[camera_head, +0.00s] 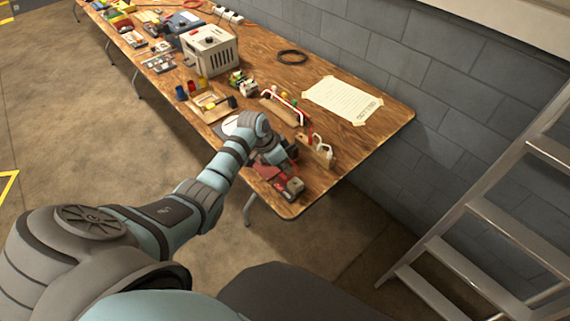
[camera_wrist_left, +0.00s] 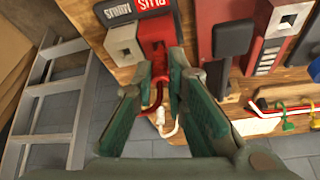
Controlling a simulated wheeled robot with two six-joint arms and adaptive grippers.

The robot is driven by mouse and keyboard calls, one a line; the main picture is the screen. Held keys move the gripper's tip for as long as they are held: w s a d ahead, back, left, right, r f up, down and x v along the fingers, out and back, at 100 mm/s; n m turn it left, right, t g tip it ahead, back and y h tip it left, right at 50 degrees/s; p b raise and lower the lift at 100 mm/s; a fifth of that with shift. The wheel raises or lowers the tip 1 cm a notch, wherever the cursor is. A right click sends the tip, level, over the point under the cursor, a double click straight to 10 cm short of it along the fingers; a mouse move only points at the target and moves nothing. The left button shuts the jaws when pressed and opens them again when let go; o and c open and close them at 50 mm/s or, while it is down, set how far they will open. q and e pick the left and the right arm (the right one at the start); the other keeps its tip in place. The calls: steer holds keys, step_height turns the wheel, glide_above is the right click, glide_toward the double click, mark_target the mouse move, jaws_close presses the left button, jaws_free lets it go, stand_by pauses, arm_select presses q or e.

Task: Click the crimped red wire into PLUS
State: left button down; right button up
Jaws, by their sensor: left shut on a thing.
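The red PLUS terminal block (camera_wrist_left: 158,30) is at the top middle of the left wrist view, with its label (camera_wrist_left: 152,4) above it. The pale MINUS block (camera_wrist_left: 122,42) stands beside it on the left. My left gripper (camera_wrist_left: 160,76) has its fingertips close below the red block's face. It is shut on the red wire (camera_wrist_left: 157,98), a thin red strand showing between the fingers. The wire's crimped end is hidden, so I cannot tell whether it is inside the block. In the head view my left gripper (camera_head: 288,162) is over the table's near right end.
A red and black device (camera_wrist_left: 231,42) stands right of the terminals. A white loop (camera_wrist_left: 168,125) hangs below the fingers. In the head view a wooden holder (camera_head: 316,156) is right of my gripper. A taped paper sheet (camera_head: 342,99) lies behind. A ladder (camera_head: 480,220) stands at right.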

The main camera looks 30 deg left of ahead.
arm_select(q)
steer(key=shift+f, duration=0.4)
stand_by(0.7)
steer(key=shift+f, duration=0.2)
stand_by(1.0)
stand_by(0.6)
steer(key=c, duration=1.5)
jaws_free()
steer(key=shift+c, duration=0.2)
step_height(320, 180, up, 7)
steer(key=p, duration=0.7)
steer(key=shift+r, duration=0.15)
